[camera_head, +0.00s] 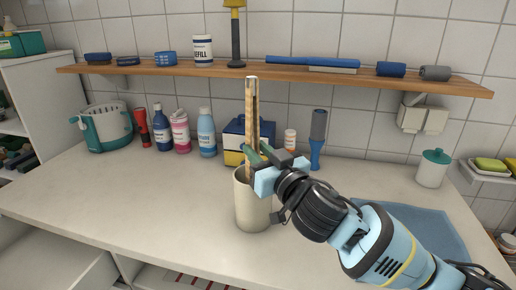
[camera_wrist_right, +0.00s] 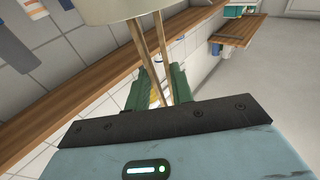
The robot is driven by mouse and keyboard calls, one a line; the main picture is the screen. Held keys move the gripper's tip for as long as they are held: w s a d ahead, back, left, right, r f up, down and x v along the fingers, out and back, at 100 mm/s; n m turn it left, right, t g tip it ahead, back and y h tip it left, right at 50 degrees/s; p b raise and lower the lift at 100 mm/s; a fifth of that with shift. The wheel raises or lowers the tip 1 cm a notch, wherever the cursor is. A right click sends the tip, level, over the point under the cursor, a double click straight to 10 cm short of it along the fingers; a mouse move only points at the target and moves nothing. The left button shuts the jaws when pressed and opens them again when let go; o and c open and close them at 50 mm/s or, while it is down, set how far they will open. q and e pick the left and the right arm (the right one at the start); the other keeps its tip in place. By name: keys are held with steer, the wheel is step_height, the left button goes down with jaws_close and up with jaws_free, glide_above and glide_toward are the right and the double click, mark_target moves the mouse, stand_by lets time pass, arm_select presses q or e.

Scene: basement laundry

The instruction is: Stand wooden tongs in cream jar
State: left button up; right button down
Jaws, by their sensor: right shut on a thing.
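The cream jar (camera_head: 253,206) stands upright on the counter, and its edge shows at the top of the right wrist view (camera_wrist_right: 120,9). The wooden tongs (camera_head: 250,108) are upright over the jar's mouth, their two arms slightly apart. My right gripper (camera_head: 258,158) is shut on the tongs just above the jar's rim. In the right wrist view, the tongs' two arms (camera_wrist_right: 163,58) run between my green fingers (camera_wrist_right: 160,88) towards the jar. Their far ends are hidden, so I cannot tell how deep they reach. My left gripper is not in view.
Several bottles (camera_head: 206,132) and a blue-yellow box (camera_head: 236,140) stand behind the jar. A wooden shelf (camera_head: 300,76) with brushes and a refill tub (camera_head: 202,50) runs above. A blue mat (camera_head: 425,225) lies at right. The counter left of the jar is clear.

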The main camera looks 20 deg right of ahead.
steer(key=shift+f, duration=0.2)
steer(key=c, duration=1.1)
jaws_free()
steer(key=shift+s, duration=0.1)
steer(key=shift+b+v, duration=0.5)
steer(key=shift+v, duration=3.3)
